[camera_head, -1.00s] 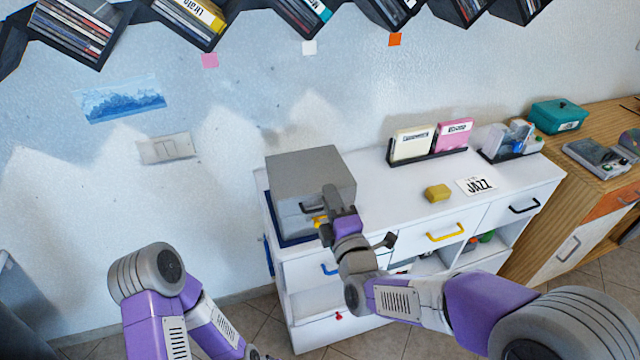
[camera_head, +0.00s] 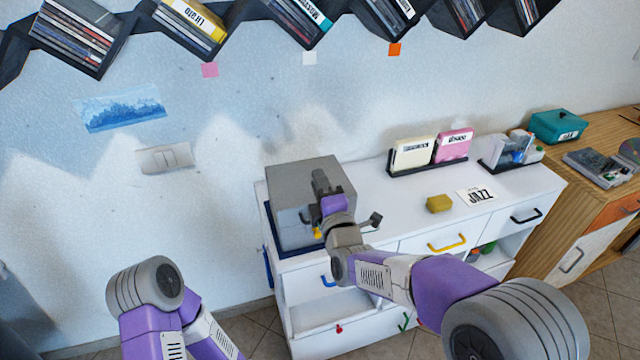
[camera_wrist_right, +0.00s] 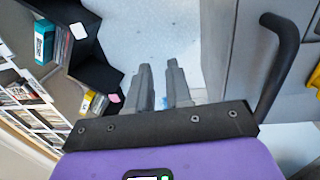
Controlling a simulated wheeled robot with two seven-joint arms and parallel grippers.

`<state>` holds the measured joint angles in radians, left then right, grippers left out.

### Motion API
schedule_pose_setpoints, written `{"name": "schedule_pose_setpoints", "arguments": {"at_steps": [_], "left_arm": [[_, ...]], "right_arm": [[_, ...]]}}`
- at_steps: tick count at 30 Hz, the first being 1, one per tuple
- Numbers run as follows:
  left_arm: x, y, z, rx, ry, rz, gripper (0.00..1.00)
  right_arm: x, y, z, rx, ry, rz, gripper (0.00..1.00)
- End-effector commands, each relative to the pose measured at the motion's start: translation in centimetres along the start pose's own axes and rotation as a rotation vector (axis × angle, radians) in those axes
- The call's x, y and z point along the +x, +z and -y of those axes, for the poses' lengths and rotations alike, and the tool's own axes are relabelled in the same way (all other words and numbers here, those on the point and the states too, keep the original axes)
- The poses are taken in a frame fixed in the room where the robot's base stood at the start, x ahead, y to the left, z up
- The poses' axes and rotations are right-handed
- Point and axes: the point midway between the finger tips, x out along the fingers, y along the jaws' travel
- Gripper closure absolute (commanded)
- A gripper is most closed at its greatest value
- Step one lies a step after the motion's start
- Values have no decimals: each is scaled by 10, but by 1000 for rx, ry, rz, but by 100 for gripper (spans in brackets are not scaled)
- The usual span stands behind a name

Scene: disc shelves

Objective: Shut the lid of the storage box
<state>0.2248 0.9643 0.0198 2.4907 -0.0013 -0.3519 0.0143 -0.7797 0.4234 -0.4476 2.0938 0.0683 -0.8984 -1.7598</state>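The grey storage box (camera_head: 295,225) stands on a dark blue base at the left end of the white cabinet. Its lid (camera_head: 295,175) lies flat over the box and looks down; whether a thin gap remains at the front is hidden by my arm. My right gripper (camera_head: 320,178) is over the lid's front part. In the right wrist view its two fingers (camera_wrist_right: 160,78) are a little apart with nothing between them. A dark bar handle (camera_wrist_right: 284,60) stands on a grey surface to their right. A small yellow piece (camera_head: 317,232) shows on the box front. My left gripper is out of view.
On the white cabinet top (camera_head: 375,210) are a yellow block (camera_head: 439,204), a JAZZ card (camera_head: 477,195) and a rack with cream (camera_head: 412,155) and pink (camera_head: 454,145) dividers. Dark disc shelves (camera_head: 85,40) hang above on the wall.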

Motion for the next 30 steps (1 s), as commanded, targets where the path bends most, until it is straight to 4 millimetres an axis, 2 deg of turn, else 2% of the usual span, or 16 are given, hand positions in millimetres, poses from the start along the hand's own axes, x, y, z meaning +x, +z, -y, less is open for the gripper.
{"name": "schedule_pose_setpoints", "arguments": {"at_steps": [1, 3, 4, 30], "left_arm": [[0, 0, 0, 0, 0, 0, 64], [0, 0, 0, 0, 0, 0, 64], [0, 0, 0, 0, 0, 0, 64], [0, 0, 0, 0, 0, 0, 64]], "right_arm": [[0, 0, 0, 0, 0, 0, 88], [0, 0, 0, 0, 0, 0, 99], [0, 0, 0, 0, 0, 0, 100], [0, 0, 0, 0, 0, 0, 100]]}}
